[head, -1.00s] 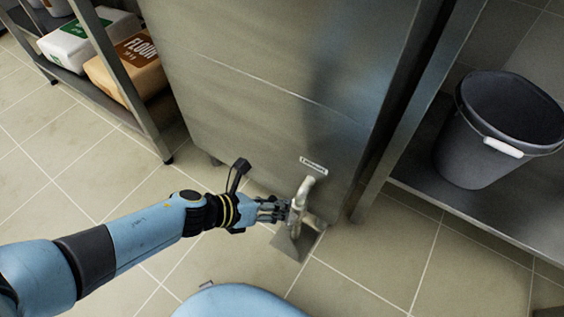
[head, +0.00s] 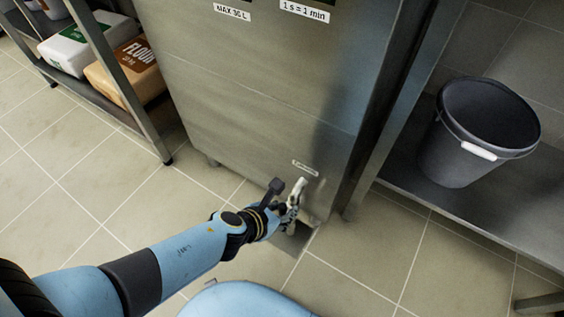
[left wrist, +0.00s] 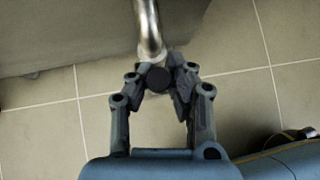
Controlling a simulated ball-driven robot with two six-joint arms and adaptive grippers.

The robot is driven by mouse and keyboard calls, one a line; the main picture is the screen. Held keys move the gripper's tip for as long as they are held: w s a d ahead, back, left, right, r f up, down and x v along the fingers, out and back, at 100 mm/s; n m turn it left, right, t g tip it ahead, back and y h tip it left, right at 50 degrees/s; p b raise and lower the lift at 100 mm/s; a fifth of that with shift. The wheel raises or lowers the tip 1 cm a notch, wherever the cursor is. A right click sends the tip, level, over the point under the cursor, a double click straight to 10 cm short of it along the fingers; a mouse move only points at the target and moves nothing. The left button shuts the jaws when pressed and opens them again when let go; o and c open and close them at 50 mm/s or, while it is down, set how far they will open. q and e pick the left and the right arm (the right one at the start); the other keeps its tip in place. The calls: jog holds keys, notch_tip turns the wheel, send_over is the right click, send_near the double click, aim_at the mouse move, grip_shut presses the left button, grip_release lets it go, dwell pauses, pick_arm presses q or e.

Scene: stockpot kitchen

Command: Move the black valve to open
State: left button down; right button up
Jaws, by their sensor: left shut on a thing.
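The black valve (left wrist: 159,80) shows in the left wrist view as a round dark knob at the lower end of a metal drain pipe (left wrist: 149,28). My left gripper (left wrist: 158,82) has its fingers on both sides of the knob and is shut on it. In the head view the pipe (head: 297,190) comes out low on the front of a steel cabinet (head: 240,110), under a small label (head: 305,168). My left gripper (head: 285,208) is at the pipe there and hides the valve. My right gripper is not in view.
A floor drain plate (head: 293,238) lies below the pipe. A dark bucket (head: 455,150) stands on a steel shelf (head: 420,190) at the right. A flour bag (head: 130,65) and a white-green bag (head: 75,38) sit on a rack at the left. Tiled floor is clear in front.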

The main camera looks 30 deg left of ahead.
pick_arm(q)
jog(key=shift+s+a+f, duration=0.1)
jog(key=shift+s+f, duration=0.05)
jog(key=shift+s, duration=0.05)
jog(key=c, duration=1.4)
grip_release()
jog(key=shift+o, duration=0.9)
jog(key=shift+w, duration=0.1)
jog(key=v, duration=1.2)
